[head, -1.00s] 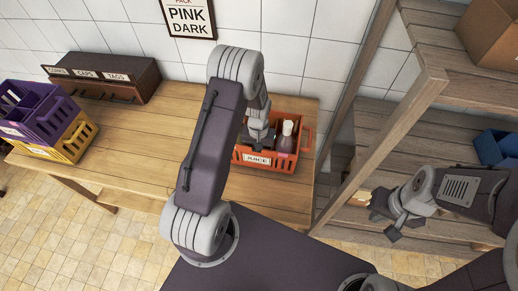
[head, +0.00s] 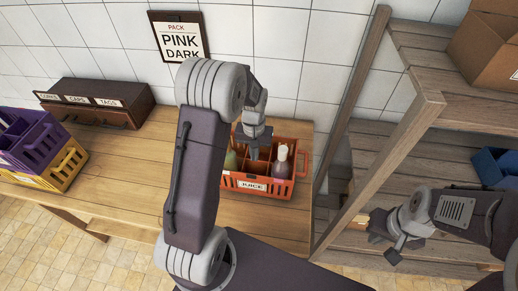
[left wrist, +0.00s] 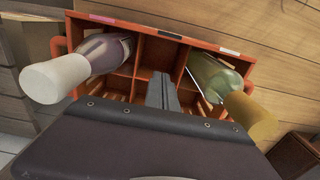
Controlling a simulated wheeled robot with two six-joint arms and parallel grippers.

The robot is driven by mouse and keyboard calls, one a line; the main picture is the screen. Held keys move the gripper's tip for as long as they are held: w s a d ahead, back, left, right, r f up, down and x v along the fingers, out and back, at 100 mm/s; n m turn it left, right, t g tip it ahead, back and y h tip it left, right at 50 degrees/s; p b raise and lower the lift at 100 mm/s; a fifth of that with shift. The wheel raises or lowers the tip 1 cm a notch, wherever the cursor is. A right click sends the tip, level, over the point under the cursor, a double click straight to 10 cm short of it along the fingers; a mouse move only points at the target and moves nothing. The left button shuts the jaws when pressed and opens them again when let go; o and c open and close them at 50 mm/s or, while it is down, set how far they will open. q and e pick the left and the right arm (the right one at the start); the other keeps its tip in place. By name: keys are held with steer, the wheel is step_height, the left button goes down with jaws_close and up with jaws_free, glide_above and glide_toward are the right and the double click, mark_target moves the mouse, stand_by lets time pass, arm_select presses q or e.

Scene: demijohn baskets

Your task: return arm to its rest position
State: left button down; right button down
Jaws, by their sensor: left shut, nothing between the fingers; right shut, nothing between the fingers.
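My left arm reaches over the wooden table to an orange crate (head: 287,188) labelled JUICE. My left gripper (head: 254,154) points down above the crate's middle, shut and empty. In the left wrist view its closed fingers (left wrist: 162,92) show over the crate's compartments. A dark bottle with a white cap (head: 281,160) stands in the crate to the right of the gripper. A green bottle (head: 231,159) stands to its left, partly hidden by my arm; its tan cap shows in the left wrist view (left wrist: 250,116). My right gripper (head: 384,238) is shut and empty by the shelf.
Purple and yellow crates (head: 72,165) stand stacked at the table's left. A brown drawer box (head: 125,103) is against the wall. A wooden shelf (head: 385,140) at right holds a cardboard box (head: 490,45) and a blue bin (head: 495,167). The table between is clear.

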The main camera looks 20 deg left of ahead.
arm_select(q)
steer(key=shift+s, duration=0.1)
steer(key=s+d+f+m+b, duration=0.1)
steer(key=s+d+b, duration=0.1)
steer(key=s, duration=0.5)
steer(key=s+d+m+t+b, duration=0.1)
steer(key=s+d+b, duration=0.2)
steer(key=s, duration=0.4)
steer(key=shift+d+f+m, duration=0.3)
steer(key=shift+f, duration=0.05)
steer(key=shift+s, duration=0.25)
steer(key=shift+w, duration=0.1)
